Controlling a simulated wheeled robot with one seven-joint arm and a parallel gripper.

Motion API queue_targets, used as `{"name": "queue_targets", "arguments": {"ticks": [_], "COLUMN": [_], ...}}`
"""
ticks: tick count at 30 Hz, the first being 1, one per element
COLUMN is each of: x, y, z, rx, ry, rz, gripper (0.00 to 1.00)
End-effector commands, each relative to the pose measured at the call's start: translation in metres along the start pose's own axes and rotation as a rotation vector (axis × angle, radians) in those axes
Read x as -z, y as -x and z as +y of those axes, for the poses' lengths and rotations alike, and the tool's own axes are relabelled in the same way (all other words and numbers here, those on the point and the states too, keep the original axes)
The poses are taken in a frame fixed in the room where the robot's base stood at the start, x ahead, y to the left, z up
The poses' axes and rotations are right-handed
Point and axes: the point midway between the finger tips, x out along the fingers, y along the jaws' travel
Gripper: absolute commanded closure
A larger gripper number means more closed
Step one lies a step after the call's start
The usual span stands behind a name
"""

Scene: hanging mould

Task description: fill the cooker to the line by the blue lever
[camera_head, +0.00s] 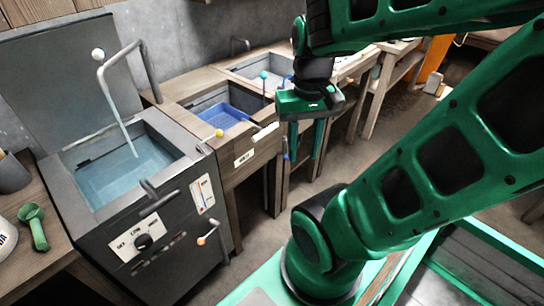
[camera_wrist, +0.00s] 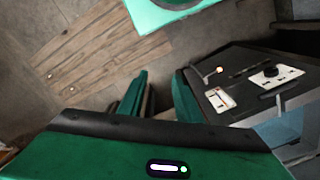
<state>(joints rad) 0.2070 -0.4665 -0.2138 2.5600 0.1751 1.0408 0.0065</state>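The cooker (camera_head: 180,225) is a dark grey unit with a raised lid at the left of the head view; its front also shows in the wrist view (camera_wrist: 240,68). Water (camera_head: 118,175) stands in its basin, and a stream falls from the bent tap (camera_head: 110,75) above it. The level line inside is too small to make out.
A green scoop (camera_head: 34,228) lies at the left. Open floor lies right of the cooker.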

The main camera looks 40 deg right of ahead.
Motion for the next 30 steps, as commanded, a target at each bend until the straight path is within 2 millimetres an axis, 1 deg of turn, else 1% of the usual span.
{"name": "queue_targets", "arguments": {"ticks": [8,10,12,14,17,20,24,26,30], "x": [0.0,0.0,-0.008,-0.003,0.015,0.041,0.083,0.099,0.134], "y": [0.0,0.0,0.003,0.001,-0.009,-0.024,-0.053,-0.067,-0.102], "z": [0.0,0.0,0.006,0.007,0.007,0.01,0.015,0.018,0.025], "rx": [0.0,0.0,0.005,0.002,-0.011,-0.026,-0.042,-0.047,-0.05], "ry": [0.0,0.0,0.001,0.003,0.011,0.026,0.057,0.069,0.098], "rz": [0.0,0.0,0.013,0.019,0.033,0.058,0.102,0.12,0.16], "gripper": [0.69,0.58,0.58,0.58,0.58,0.58,0.58,0.58,0.58]}}
